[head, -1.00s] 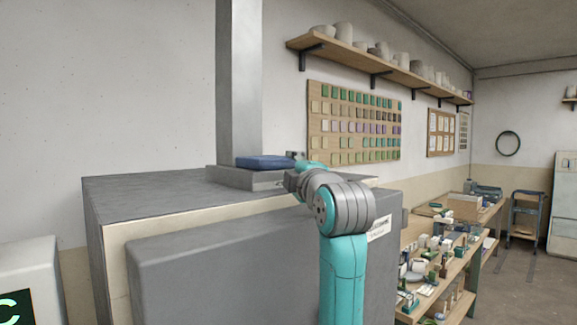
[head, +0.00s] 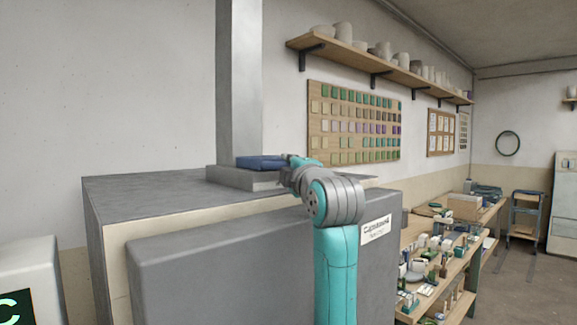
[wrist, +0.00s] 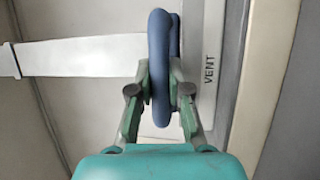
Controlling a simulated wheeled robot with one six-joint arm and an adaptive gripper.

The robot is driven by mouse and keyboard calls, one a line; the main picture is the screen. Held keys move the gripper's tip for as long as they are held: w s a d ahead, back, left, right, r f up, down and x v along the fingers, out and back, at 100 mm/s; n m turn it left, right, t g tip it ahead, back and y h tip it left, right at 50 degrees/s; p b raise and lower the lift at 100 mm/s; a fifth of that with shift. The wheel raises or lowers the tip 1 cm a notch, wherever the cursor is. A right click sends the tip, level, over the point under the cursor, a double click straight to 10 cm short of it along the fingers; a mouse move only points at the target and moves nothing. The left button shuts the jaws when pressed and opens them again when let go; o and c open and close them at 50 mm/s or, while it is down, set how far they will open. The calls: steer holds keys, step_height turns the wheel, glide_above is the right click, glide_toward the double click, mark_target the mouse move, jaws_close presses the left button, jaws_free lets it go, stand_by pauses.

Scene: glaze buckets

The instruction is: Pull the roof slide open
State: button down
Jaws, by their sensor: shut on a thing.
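The blue loop handle (wrist: 160,45) of the roof slide stands between my fingers in the wrist view. My gripper (wrist: 164,80) is shut on it, one finger on each side. A pale flat strip (wrist: 80,57) runs left from behind the handle. In the head view the blue piece (head: 258,162) lies on the grey block at the foot of the flue. My gripper (head: 300,161) is at its right end, small and partly hidden by my wrist. How far the slide is out cannot be told.
A grey plate marked VENT (wrist: 209,75) lies right of the handle. The grey kiln (head: 150,192) carries the tall square flue (head: 240,80). A cluttered bench (head: 440,262) stands to the right, and a shelf of pots (head: 370,62) hangs above. The kiln roof left of the flue is bare.

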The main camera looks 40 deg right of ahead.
steer(key=s, duration=0.5)
steer(key=shift+s+d, duration=0.1)
steer(key=shift+s, duration=0.25)
steer(key=c, duration=1.1)
jaws_free()
steer(key=v, duration=1.2)
